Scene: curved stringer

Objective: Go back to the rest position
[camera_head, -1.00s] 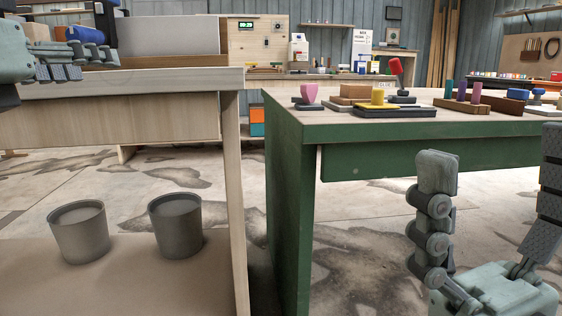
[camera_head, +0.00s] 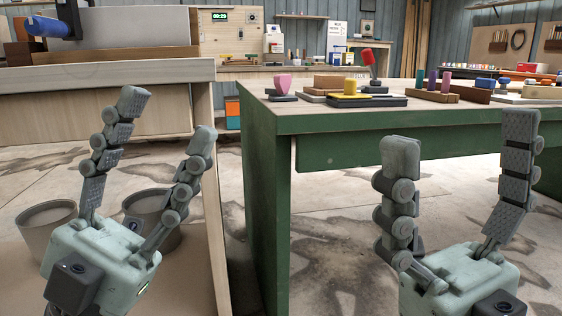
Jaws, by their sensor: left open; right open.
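My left gripper (camera_head: 167,112) is open and empty, fingers pointing up, in front of the wooden bench at the left. It partly hides two grey buckets. My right gripper (camera_head: 460,128) is open and empty, fingers pointing up, in front of the green table at the right. Neither gripper is seen holding anything.
The wooden bench (camera_head: 180,72) stands at the left with a blue cylinder (camera_head: 48,27) on it. One grey bucket (camera_head: 40,224) and another (camera_head: 150,204) stand on its lower shelf. The green table (camera_head: 340,152) carries a pink piece (camera_head: 283,83), a yellow piece (camera_head: 350,88) and several pegs.

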